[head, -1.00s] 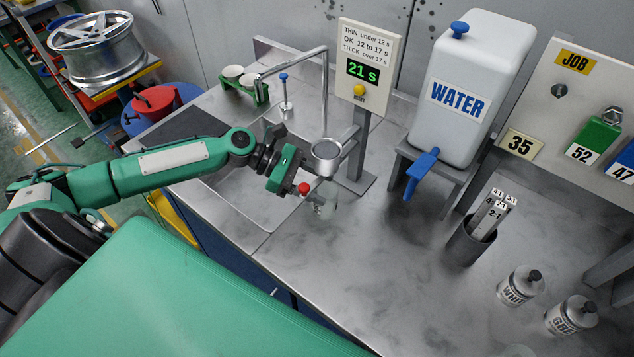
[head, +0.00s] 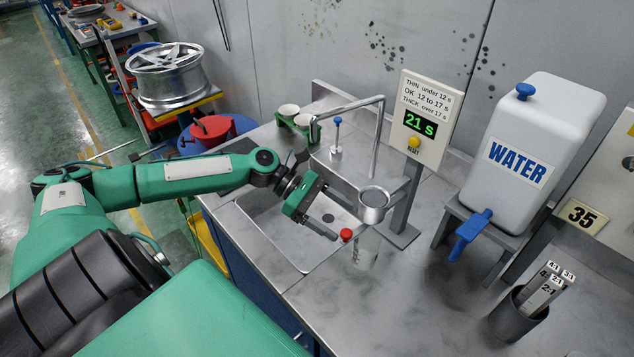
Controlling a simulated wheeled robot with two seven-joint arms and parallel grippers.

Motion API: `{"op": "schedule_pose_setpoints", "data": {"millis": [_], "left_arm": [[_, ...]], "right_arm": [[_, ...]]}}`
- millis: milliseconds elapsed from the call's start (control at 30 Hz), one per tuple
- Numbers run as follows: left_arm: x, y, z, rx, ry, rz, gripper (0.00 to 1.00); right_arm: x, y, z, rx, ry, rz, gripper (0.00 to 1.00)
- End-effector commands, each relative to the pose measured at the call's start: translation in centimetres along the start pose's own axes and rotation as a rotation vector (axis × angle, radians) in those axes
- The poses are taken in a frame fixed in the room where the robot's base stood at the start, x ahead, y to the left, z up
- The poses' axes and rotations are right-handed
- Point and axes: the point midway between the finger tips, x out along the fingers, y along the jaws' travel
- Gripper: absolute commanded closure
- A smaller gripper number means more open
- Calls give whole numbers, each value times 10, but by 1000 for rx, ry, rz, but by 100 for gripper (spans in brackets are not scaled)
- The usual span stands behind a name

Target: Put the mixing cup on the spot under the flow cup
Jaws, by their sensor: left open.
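The clear mixing cup (head: 365,251) stands upright on the steel counter, just below the flow cup (head: 373,207) in the head view. I cannot tell whether it is exactly on the spot, which I cannot make out. The flow cup is a grey metal cup held on the post of the timer stand. My left gripper (head: 338,213) is open and empty, its fingers pointing at the flow cup and mixing cup from the left, over the sink edge. It seems apart from the mixing cup. A red knob (head: 346,235) shows between the lower finger and the mixing cup. My right gripper is out of view.
The sink (head: 275,232) with its tall tap (head: 378,130) lies under and behind my left arm. The timer sign (head: 420,120) reads 21 s. The water tank (head: 525,145) with a blue tap stands to the right. The front counter (head: 420,315) is clear.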

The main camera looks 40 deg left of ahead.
Motion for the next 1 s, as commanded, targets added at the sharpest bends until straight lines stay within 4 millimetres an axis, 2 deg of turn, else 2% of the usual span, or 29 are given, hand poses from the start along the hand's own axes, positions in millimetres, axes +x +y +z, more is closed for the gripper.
{"op": "schedule_pose_setpoints", "data": {"millis": [200, 400, 1000], "left_arm": [[-34, 0, -2, -5, 3, 0, 25], [-49, 0, -1, -4, 1, 0, 25], [-55, 0, 0, -1, -1, -1, 25]], "right_arm": [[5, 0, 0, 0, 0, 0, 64], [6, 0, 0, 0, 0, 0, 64], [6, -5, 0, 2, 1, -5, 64]]}}
